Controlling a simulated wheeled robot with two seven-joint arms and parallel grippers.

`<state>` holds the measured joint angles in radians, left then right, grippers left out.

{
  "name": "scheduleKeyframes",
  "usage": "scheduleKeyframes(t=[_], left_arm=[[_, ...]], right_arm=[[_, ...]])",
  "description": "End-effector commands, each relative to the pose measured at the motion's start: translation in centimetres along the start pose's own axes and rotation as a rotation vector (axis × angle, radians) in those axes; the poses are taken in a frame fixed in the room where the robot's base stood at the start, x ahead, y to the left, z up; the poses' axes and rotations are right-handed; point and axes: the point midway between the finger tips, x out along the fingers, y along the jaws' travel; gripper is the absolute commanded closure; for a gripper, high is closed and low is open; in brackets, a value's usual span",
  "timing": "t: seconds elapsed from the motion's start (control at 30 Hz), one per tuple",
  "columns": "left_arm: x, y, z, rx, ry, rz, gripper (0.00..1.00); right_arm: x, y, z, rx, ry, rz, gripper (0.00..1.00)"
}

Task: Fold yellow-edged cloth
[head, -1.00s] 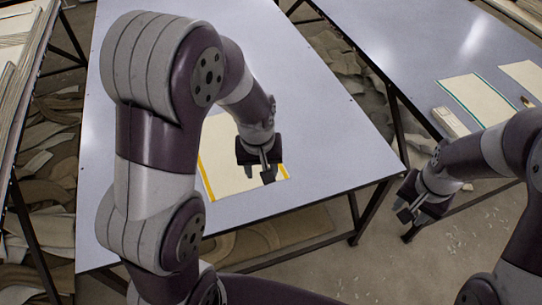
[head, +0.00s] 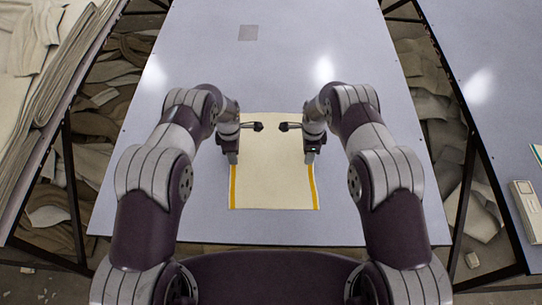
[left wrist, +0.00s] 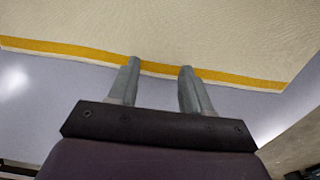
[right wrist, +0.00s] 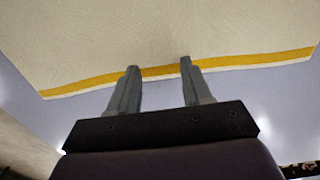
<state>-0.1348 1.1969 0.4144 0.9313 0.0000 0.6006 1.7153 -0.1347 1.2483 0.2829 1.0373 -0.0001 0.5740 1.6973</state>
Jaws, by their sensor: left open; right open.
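The cream cloth (head: 272,170) with yellow bands along its left and right edges lies flat on the grey-blue table. My left gripper (head: 232,158) is over its left edge and my right gripper (head: 309,158) is over its right edge. In the left wrist view the open fingers (left wrist: 160,66) reach the yellow band of the cloth (left wrist: 180,25). In the right wrist view the open fingers (right wrist: 160,66) likewise reach the yellow band of the cloth (right wrist: 150,35). Both grippers are empty. Whether the fingertips touch the cloth cannot be told.
Stacked cloths (head: 60,70) are at the left. The table around the cloth is mostly clear.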

Motion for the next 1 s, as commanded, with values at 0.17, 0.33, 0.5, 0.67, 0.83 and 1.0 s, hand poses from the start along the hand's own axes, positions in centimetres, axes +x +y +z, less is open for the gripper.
scheduleKeyframes(t=[0.17,0.33,0.5,0.67,0.83,1.0], left_arm=[[0.07,0.06,0.0,0.0,0.0,0.002,0.51],[0.09,0.05,-0.01,0.0,0.0,0.001,0.51],[0.32,0.07,-0.01,0.001,0.0,0.002,0.51],[0.36,0.06,-0.01,0.001,0.0,0.002,0.51],[0.4,0.03,-0.01,0.001,0.0,0.001,0.61],[0.43,0.0,-0.02,0.001,0.0,0.0,0.88]], right_arm=[[0.12,-0.01,-0.01,0.0,0.0,-0.001,0.51],[0.11,-0.01,-0.01,-0.001,0.0,-0.001,0.51],[0.1,-0.01,-0.01,-0.001,0.0,-0.001,0.51],[0.15,-0.01,-0.01,-0.001,0.0,-0.001,0.51],[0.33,-0.01,-0.01,-0.001,0.0,-0.001,0.61],[0.35,0.0,-0.01,-0.001,0.0,0.0,0.89]])
